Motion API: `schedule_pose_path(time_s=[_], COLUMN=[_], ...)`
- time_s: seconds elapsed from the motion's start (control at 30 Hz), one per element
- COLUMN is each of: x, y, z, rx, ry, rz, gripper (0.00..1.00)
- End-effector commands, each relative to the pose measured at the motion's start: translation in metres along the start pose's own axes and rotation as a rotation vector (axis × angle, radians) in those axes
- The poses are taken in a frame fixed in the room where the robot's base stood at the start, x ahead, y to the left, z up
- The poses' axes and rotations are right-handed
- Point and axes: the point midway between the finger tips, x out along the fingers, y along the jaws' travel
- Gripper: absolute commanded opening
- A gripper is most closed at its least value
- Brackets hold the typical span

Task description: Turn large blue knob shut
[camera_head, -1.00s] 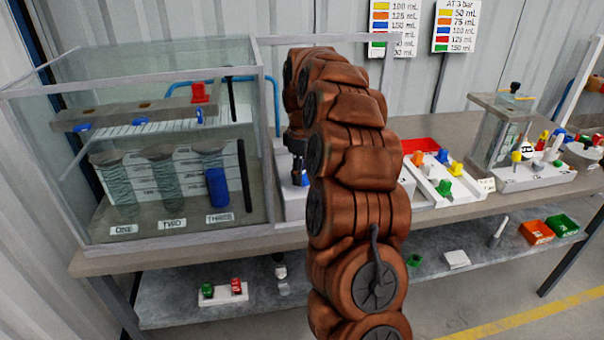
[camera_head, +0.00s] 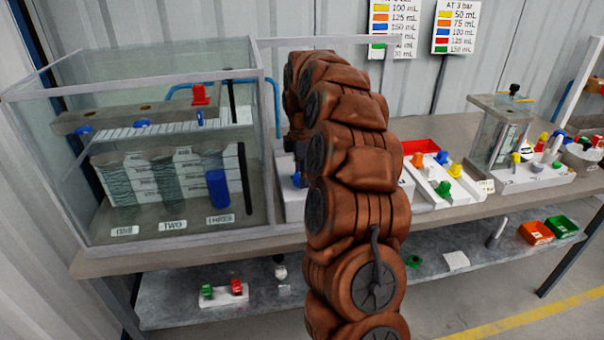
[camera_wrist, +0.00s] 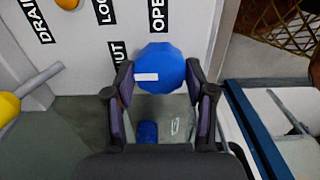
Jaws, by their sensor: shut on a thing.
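The large blue knob (camera_wrist: 160,70) is faceted, with a white mark on its left side, in the wrist view. My gripper (camera_wrist: 163,84) has one finger on each side of the knob and is shut on it. The labels OPEN (camera_wrist: 157,14) and a partly hidden one ending in "HUT" (camera_wrist: 117,50) are on the white panel, above and left of the knob. The white mark points left, roughly toward the left finger. In the head view my arm hides most of the gripper, and a bit of blue (camera_head: 296,180) shows beside it.
A glass tank (camera_head: 170,150) stands left of my arm. A white tray of coloured pieces (camera_head: 440,180) lies to the right. In the wrist view a yellow knob (camera_wrist: 8,107) is at the left edge and a smaller blue piece (camera_wrist: 147,132) sits below the large knob.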

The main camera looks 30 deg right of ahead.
Motion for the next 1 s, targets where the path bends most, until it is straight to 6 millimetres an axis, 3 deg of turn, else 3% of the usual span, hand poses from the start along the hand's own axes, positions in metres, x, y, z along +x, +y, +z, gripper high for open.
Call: schedule_pose_path(time_s=[0.4, 0.43, 0.6, 0.67, 1.0], x=[-0.0004, -0.0004, -0.0002, -0.0002, -0.0019], y=[0.0003, 0.0003, 0.0002, 0.0002, 0.0002], z=[0.0007, 0.0007, 0.0004, 0.0003, 0.0], rx=[-0.007, -0.007, -0.006, -0.006, -0.006], ry=[-0.002, -0.002, -0.001, -0.001, 0.0], rz=[0.001, 0.002, 0.001, 0.001, 0.001], gripper=[0.2, 0.58, 0.76, 0.8, 0.8])
